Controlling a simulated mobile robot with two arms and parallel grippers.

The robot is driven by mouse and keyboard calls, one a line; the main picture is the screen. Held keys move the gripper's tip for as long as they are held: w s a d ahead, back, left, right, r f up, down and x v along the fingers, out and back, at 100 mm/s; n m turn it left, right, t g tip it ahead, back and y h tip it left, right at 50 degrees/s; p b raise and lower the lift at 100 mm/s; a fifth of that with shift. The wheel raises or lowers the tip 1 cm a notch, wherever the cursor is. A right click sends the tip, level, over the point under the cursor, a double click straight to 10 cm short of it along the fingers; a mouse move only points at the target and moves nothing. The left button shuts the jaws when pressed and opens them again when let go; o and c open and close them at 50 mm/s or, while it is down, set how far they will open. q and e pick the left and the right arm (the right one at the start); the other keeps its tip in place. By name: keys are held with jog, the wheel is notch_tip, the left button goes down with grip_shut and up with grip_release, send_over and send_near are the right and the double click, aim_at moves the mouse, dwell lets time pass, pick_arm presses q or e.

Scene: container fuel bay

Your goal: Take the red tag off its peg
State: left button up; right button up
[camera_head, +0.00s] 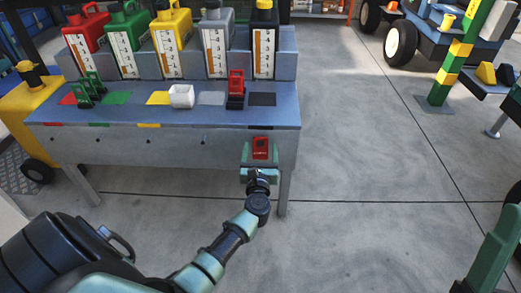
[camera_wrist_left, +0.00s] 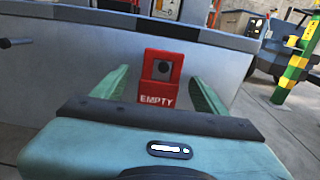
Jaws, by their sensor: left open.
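The red tag (camera_head: 261,146) hangs on the front face of the blue-grey bench, near its right end. In the left wrist view the tag (camera_wrist_left: 158,88) is upright, reads "EMPTY", and has a dark square opening near its top. The peg (camera_wrist_left: 163,67) shows only as a small dark spot in that opening. My left gripper (camera_head: 260,154) is open in front of the bench, with its green fingers on either side of the tag. In the wrist view a gap shows between the tag and each finger. My right gripper cannot be made out.
The bench top (camera_head: 130,116) overhangs above the tag. It carries coloured patches, a white block (camera_head: 181,96), a red-and-black object (camera_head: 236,88) and green objects (camera_head: 88,90). Coloured canisters stand behind. A bench leg (camera_head: 284,190) is right of my wrist.

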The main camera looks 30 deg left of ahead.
pick_arm(q)
jog(key=c, duration=1.4)
